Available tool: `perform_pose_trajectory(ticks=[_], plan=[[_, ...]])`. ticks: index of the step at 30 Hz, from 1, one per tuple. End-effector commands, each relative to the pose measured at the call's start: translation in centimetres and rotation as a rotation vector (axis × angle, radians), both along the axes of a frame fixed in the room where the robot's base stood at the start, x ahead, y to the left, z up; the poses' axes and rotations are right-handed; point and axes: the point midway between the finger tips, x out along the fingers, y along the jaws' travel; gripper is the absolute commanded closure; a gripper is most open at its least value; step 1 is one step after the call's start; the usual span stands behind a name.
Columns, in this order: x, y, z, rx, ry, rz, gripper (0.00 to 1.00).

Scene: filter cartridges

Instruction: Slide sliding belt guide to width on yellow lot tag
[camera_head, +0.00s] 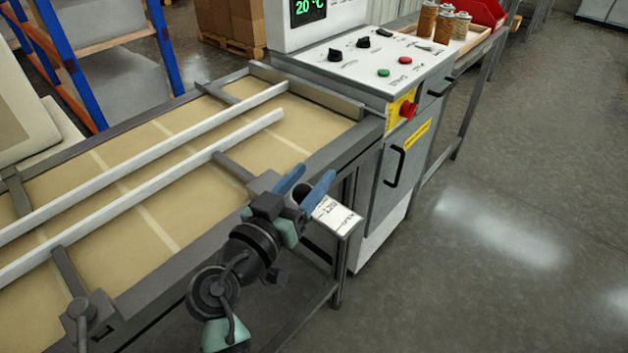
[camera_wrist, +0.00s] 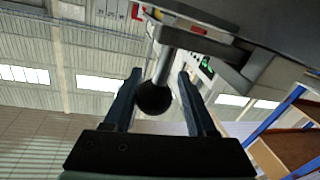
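The conveyor's near white guide rail (camera_head: 140,194) runs lengthwise over the tan belt (camera_head: 150,215), parallel to a far white rail (camera_head: 130,169). A grey cross arm (camera_head: 232,166) runs from the near rail to the belt's near edge, by my gripper (camera_head: 304,184). In the wrist view, the blue fingers of my gripper (camera_wrist: 160,74) stand apart on either side of a black ball knob (camera_wrist: 153,98) on a grey rod. A gap shows on the right; contact on the left is unclear. A white plate (camera_head: 336,216) reads "120" and "OPEN". The tag's text is unreadable.
A control cabinet (camera_head: 345,60) with yellow labels (camera_head: 417,132) and a red button (camera_head: 408,109) stands beyond the belt's end. A second clamp lever (camera_head: 82,308) stands at lower left. A blue-framed rack (camera_head: 165,50) is behind. Floor (camera_head: 500,220) at right is clear.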

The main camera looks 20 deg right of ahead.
Motion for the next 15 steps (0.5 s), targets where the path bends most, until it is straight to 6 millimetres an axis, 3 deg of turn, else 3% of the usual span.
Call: perform_pose_trajectory(ticks=[2,11,15], plan=[[0.01,0.05,0.07,-0.001,-0.001,0.000,0.29],[-0.17,-0.10,-0.02,-0.001,0.001,-0.005,0.29],[-0.87,0.72,-0.09,0.000,0.001,-0.004,0.29]])
